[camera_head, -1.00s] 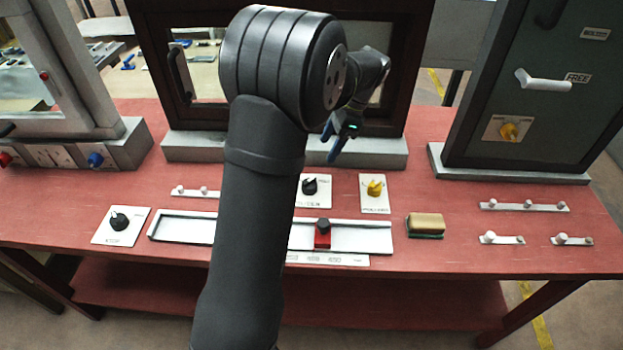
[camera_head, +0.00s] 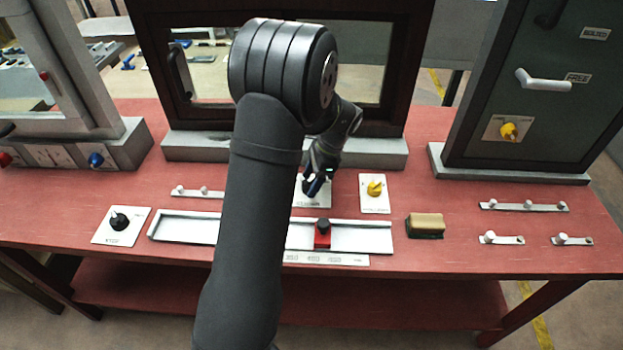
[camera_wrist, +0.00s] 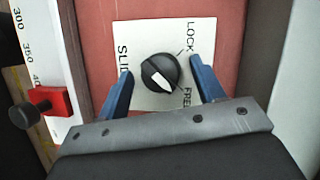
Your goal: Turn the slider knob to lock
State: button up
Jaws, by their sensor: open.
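The slider knob (camera_wrist: 160,73) is black and round with a white pointer, on a white plate (camera_wrist: 140,94) marked LOCK, FREE and a partly cut-off word starting with SLI. Its white mark points to the lower right, toward FREE. My gripper (camera_wrist: 160,66) is open, with one blue finger on each side of the knob and visible gaps between them. In the head view my gripper (camera_head: 313,186) is over the plate (camera_head: 322,201) and hides the knob.
A yellow knob (camera_head: 375,188) is on a plate just to the right. The slider rail (camera_head: 365,236) with its red slider (camera_head: 322,234) lies in front. A sponge (camera_head: 425,224) sits at the rail's right. A dark framed window stands behind on a grey sill (camera_head: 385,154).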

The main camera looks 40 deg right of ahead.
jog(key=c, duration=1)
jog(key=shift+n, duration=0.4)
jog(key=n+g, duration=0.1)
jog(key=n, duration=0.3)
jog(key=shift+w+g, duration=0.15)
jog(key=shift+g, duration=0.25)
jog(key=n+g, duration=0.1)
jog(key=n, duration=0.3)
jog(key=shift+w+g, duration=0.1)
jog(key=shift+g, duration=0.3)
jog(key=n+g, duration=0.1)
jog(key=n, duration=0.4)
jog(key=shift+w+a+h, duration=0.1)
jog(key=shift+h, duration=0.3)
jog(key=n+g+h, duration=0.1)
jog(key=n, duration=0.3)
jog(key=shift+g, duration=0.3)
